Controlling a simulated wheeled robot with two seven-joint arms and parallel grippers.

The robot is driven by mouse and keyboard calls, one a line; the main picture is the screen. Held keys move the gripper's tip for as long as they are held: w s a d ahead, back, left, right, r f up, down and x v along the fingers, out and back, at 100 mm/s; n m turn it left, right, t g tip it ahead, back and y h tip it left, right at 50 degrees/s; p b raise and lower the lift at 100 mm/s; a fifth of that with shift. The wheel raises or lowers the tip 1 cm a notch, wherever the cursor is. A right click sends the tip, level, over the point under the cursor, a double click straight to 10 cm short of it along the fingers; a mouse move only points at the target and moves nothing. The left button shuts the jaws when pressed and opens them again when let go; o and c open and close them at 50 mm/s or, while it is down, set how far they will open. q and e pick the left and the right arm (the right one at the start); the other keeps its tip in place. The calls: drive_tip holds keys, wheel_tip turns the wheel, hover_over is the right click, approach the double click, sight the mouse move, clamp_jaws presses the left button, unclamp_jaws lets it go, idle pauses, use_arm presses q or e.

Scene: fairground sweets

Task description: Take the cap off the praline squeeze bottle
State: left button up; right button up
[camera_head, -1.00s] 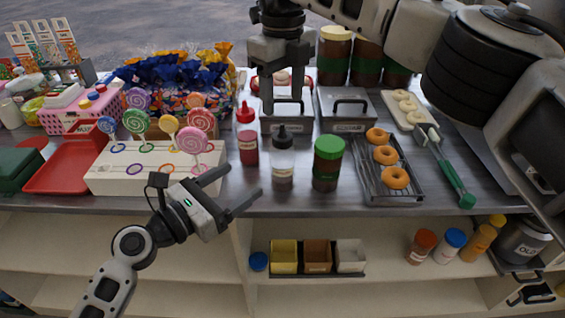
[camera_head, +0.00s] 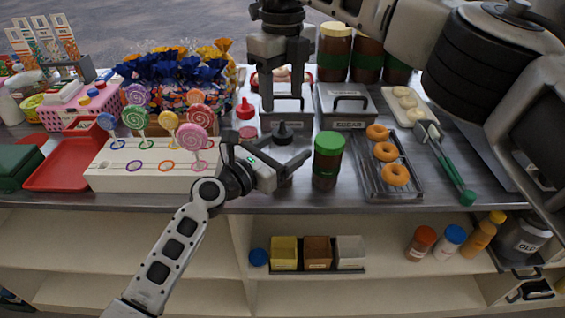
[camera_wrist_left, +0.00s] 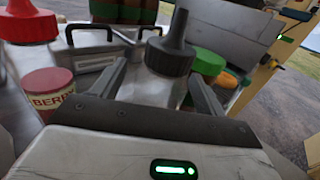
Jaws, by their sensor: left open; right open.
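A clear squeeze bottle with a black nozzle cap (camera_head: 283,133) stands upright on the counter. Its label is hidden, so I cannot read whether it says praline. My left gripper (camera_head: 287,152) is open, low at the bottle. In the left wrist view its fingers (camera_wrist_left: 153,82) lie on either side of the clear body (camera_wrist_left: 150,88), below the black cap (camera_wrist_left: 171,50). I cannot tell whether they touch it. My right gripper (camera_head: 284,98) is open and empty, pointing down above and behind the bottle, apart from the cap.
A red nozzle (camera_head: 245,108) and a berry container (camera_wrist_left: 47,88) stand left of the bottle. A green-lidded jar (camera_head: 328,145) stands close on the right. Steel lidded bins (camera_head: 345,108) are behind. A lollipop stand (camera_head: 140,175) lies left, a doughnut rack (camera_head: 390,182) right.

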sight(282, 129)
use_arm(q)
drive_tip(key=c, duration=1.5)
drive_tip(key=shift+o, duration=0.2)
use_arm(e)
drive_tip(key=m, duration=0.6)
drive_tip(key=shift+m, duration=0.4)
drive_tip(key=m, duration=0.9)
drive_tip(key=shift+m, duration=0.3)
drive_tip(key=m, duration=0.5)
drive_tip(key=shift+m, duration=0.3)
drive_tip(key=shift+f+m, duration=0.3)
drive_tip(key=shift+f, duration=0.2)
wheel_tip(282, 129, down, 7)
